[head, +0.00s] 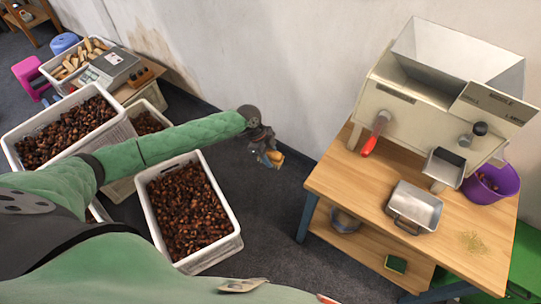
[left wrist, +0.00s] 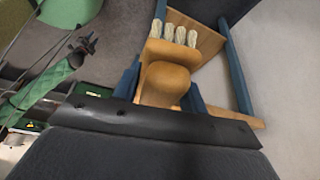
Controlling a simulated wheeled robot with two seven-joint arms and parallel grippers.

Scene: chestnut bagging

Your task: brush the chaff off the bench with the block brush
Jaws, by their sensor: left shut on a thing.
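My left gripper (head: 267,153) is shut on the block brush (head: 274,158), held in the air left of the bench (head: 338,175), apart from its top. In the left wrist view the brush (left wrist: 165,82) has a rounded wooden body and several pale bristle tufts, with a dark blue finger on each side. The chaff (head: 473,242) is a thin yellowish patch near the bench's front right corner. At the left of the wrist view a green arm ends in a dark gripper (left wrist: 85,46), which appears to be my right one; its jaws are too small to read.
A metal pan (head: 414,207) sits on the bench left of the chaff. A machine with a hopper (head: 420,90) and red handle (head: 369,145) stands at the back. A purple bucket (head: 495,182) is behind right. Chestnut crates (head: 232,243) stand left, with floor between.

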